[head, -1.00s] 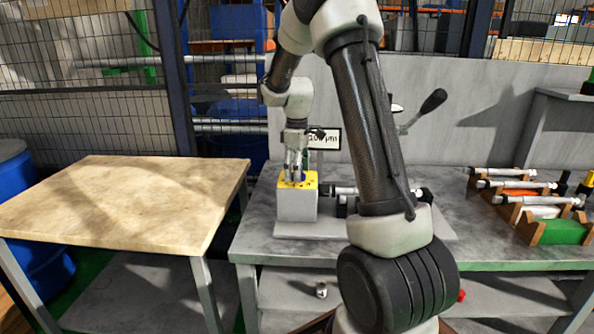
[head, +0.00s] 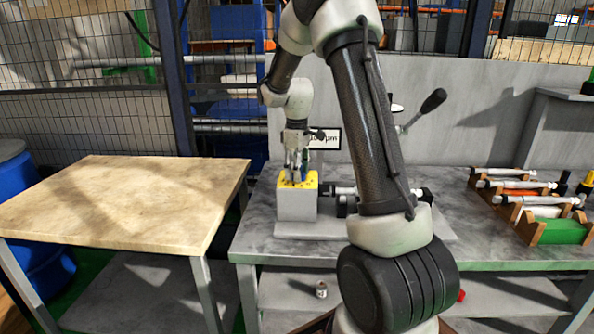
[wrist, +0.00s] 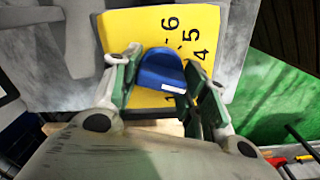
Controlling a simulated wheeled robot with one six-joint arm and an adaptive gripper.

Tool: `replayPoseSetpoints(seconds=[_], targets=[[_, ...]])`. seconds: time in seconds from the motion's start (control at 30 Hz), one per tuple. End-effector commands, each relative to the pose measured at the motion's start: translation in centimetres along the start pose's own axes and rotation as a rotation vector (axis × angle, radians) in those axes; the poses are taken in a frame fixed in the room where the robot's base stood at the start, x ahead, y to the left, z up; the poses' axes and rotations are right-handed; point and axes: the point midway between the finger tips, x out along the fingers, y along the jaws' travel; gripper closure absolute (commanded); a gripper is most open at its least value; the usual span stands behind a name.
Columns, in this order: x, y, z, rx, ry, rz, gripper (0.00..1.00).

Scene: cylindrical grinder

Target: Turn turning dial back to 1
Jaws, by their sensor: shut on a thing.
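The turning dial is a blue knob (wrist: 160,58) with a white mark, on a yellow face (wrist: 135,27) printed with black numbers. In the wrist view 6, 5 and 4 show at the upper right; a partly hidden figure that looks like 1 is by the lower edge. The white mark lies on the knob's lower side; I cannot tell exactly which number it meets. My gripper (wrist: 163,72) is shut on the knob, with a green-padded finger on each side. In the head view my gripper (head: 297,179) reaches down onto the yellow top of a grey block (head: 297,206).
A display (head: 328,139) stands behind my gripper, partly covered. A lever with a black knob (head: 433,100) rises to the right. Wooden holders with instruments (head: 540,205) stand on the bench's right side. The wooden table (head: 120,200) at left is clear.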

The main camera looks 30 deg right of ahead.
Motion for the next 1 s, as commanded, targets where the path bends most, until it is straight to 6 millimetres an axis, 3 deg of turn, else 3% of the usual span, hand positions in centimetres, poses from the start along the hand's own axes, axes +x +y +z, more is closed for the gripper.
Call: replayPoseSetpoints(seconds=[1.0], targets=[[-0.05,0.32,0.09,0.840,0.001,0.001,0.80]])
